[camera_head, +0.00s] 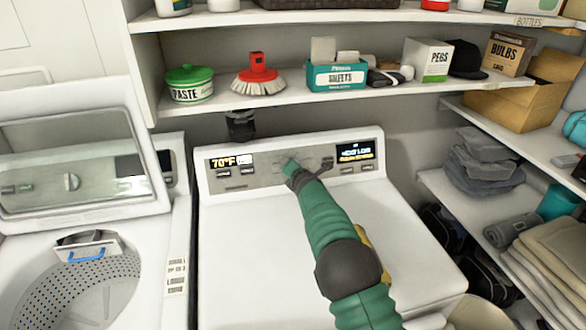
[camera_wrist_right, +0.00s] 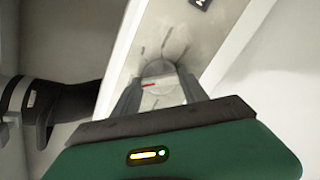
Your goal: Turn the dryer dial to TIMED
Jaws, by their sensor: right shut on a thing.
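The dryer (camera_head: 245,235) is white with a grey control panel along its raised back. Its dial is mostly hidden behind my right arm in the head view, and a bit of it shows at the panel's middle. In the right wrist view the round dial (camera_wrist_right: 158,75) has a red pointer mark and sits between my fingers. My right gripper (camera_head: 291,165) is at the panel, shut on the dial; it also shows in the right wrist view (camera_wrist_right: 160,92). The dial's printed labels are not readable. My left gripper is not in view.
Left of the dryer stands a washer with its lid (camera_head: 75,155) open. A shelf (camera_head: 340,88) above the panel holds a green PASTE tub (camera_head: 189,84), a brush (camera_head: 258,76) and boxes. Side shelves with folded cloths (camera_head: 550,250) stand at the right.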

